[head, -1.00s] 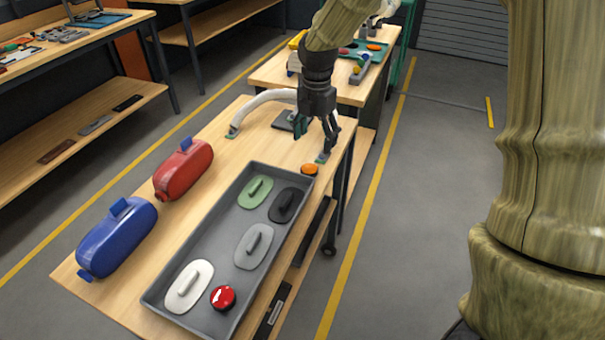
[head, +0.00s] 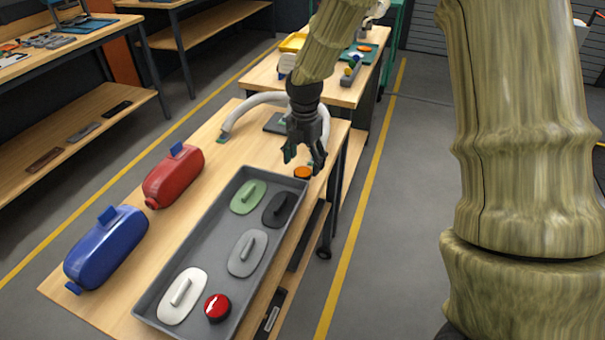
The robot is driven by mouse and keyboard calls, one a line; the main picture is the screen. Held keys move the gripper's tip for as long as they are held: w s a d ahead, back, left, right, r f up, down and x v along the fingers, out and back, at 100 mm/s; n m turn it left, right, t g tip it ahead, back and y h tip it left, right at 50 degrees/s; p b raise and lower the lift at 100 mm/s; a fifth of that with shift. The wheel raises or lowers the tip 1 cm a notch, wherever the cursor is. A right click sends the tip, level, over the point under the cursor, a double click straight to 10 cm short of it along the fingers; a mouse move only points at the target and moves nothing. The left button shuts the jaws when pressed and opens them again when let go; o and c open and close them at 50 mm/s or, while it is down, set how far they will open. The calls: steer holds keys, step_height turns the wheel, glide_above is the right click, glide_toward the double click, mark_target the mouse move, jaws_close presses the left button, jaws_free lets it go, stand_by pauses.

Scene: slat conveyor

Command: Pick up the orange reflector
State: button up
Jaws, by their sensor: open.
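The orange reflector (head: 302,172) is a small round orange disc on the wooden table, just beyond the far right corner of the grey tray (head: 172,267). My gripper (head: 303,163) hangs down over the table at the reflector, with its dark fingers spread open. One fingertip is left of the reflector and the other is at its right in the picture. I cannot tell whether the fingers touch it or how high they are above the table. Nothing shows between the fingers as held.
The tray holds a red round piece (head: 217,307) and several handled lids, such as the green one (head: 248,197). A red tank (head: 173,175) and a blue tank (head: 106,248) lie left of it. A white curved pipe (head: 255,103) arches behind my gripper.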

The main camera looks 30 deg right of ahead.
mark_target(303, 171)
steer(key=f, duration=0.3)
steer(key=shift+w+d+p, duration=0.1)
steer(key=shift+w+p, duration=0.2)
steer(key=shift+f, duration=0.65)
steer(key=c, duration=1)
